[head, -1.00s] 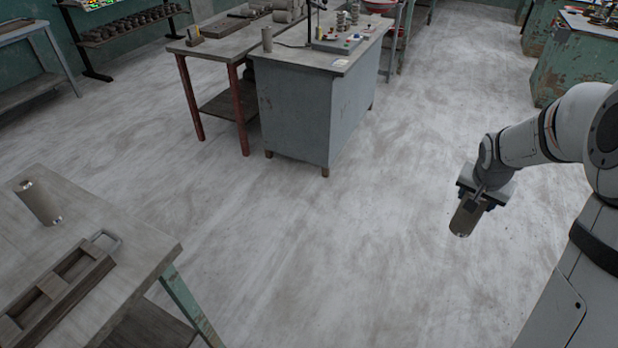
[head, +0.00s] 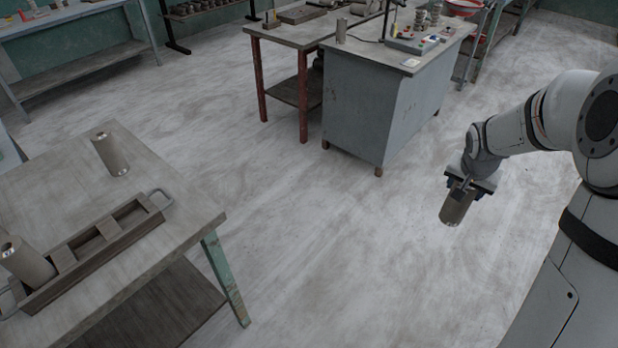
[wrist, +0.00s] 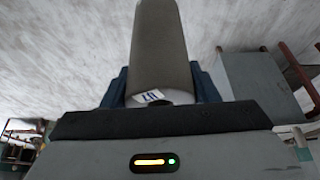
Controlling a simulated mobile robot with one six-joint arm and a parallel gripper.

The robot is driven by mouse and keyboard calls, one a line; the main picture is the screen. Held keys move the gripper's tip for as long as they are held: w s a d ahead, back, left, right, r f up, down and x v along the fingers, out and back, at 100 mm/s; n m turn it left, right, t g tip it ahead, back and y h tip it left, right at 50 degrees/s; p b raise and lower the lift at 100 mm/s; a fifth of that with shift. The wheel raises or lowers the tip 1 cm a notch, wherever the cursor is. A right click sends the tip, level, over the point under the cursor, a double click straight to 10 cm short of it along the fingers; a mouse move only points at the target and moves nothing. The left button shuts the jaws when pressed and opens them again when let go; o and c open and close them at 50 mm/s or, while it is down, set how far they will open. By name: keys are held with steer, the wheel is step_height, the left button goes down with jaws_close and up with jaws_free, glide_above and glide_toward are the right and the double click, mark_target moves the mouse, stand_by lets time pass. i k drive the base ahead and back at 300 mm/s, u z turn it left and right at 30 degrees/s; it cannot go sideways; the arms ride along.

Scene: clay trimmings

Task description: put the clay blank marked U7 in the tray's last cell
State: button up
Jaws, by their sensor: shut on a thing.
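My gripper (head: 470,186) is shut on a grey-brown clay cylinder (head: 457,205), held out over the bare floor. The same cylinder fills the upper middle of the wrist view (wrist: 158,50), between the blue fingers. A small white label with dark marks, apparently U7, shows on its near end. The tray (head: 158,217), long and dark with metal handles, lies on the table at left. Its near end holds a blank (head: 27,262); the cells toward the far handle look empty. Another blank (head: 110,153) stands on the table behind the tray.
The tray's wooden table (head: 190,205) has green legs and a lower shelf. A grey cabinet (head: 365,110) and a red-legged table (head: 285,38) stand at the back. Open floor lies between my arm and the tray's table.

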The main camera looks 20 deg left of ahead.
mark_target(134, 221)
steer(key=z, duration=0.9)
steer(key=i, duration=0.1)
steer(key=u, duration=3.3)
steer(key=k, duration=0.6)
steer(key=u, duration=0.1)
steer(key=i, duration=1.6)
steer(key=z, duration=0.05)
